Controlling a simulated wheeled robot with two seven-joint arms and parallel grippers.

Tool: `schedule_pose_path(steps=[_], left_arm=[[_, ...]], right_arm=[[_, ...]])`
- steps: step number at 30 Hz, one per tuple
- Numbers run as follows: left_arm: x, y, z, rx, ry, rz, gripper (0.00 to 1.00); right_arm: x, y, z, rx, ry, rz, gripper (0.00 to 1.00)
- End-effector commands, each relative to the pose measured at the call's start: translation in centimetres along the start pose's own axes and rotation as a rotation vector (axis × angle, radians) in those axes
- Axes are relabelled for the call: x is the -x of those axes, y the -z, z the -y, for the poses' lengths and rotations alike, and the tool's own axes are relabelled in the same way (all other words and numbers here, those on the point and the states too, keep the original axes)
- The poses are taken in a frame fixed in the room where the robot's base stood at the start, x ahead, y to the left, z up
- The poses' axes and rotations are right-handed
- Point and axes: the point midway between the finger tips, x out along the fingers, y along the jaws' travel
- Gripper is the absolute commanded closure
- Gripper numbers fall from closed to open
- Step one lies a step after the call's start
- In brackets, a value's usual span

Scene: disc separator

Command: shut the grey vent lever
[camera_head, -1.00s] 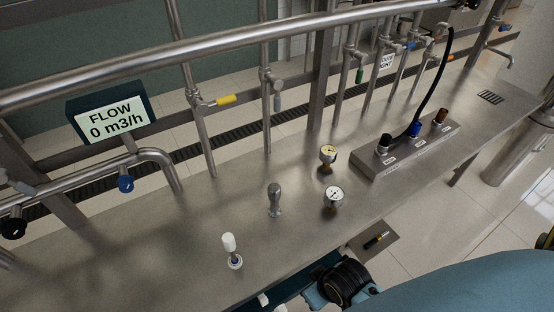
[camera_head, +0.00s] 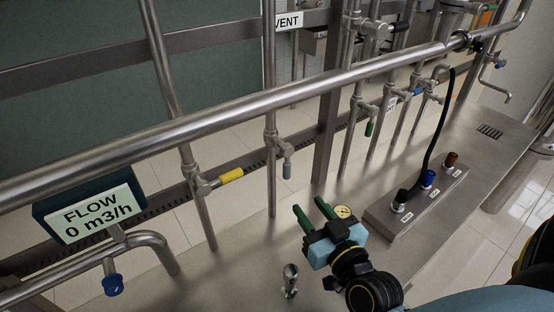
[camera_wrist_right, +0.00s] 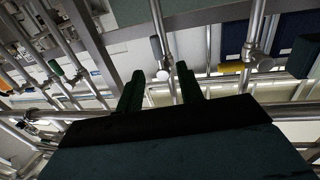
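The grey vent lever (camera_head: 287,168) hangs down beside its vertical pipe, right of the yellow-handled valve. A VENT sign (camera_head: 288,21) shows at the top, partly hidden by a pipe. My right gripper (camera_head: 308,207) has two green fingers pointing up and away, spread apart and empty. In the head view it is below and a little right of the lever. In the right wrist view, the grey lever (camera_wrist_right: 156,48) shows beyond the gap between the open fingers (camera_wrist_right: 159,72), apart from them. My left gripper is not in view.
A long steel pipe (camera_head: 230,118) crosses in front of the valves. The yellow lever (camera_head: 231,175) is on the left, a green one (camera_head: 369,129) on the right. The FLOW display (camera_head: 90,212) reads 0 m3/h.

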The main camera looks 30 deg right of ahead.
Motion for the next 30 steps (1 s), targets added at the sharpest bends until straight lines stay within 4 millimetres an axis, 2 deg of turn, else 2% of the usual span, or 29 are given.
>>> schedule_pose_path(steps=[5, 11, 21, 25, 30], left_arm=[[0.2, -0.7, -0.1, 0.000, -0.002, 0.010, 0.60], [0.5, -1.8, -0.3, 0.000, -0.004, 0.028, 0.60], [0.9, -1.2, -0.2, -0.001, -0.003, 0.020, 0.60], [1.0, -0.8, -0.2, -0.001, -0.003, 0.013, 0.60], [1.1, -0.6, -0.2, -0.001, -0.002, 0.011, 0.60]], right_arm=[[-0.8, 0.6, -0.5, -0.001, -0.024, -0.030, 0.63], [-3.8, 0.7, -0.6, -0.002, -0.022, -0.030, 0.63], [-9.9, 0.8, -0.6, -0.004, -0.021, -0.027, 0.63], [-11.7, 0.8, -0.7, -0.002, -0.021, -0.026, 0.63], [-13.0, 0.8, -0.7, -0.001, -0.020, -0.025, 0.63]])
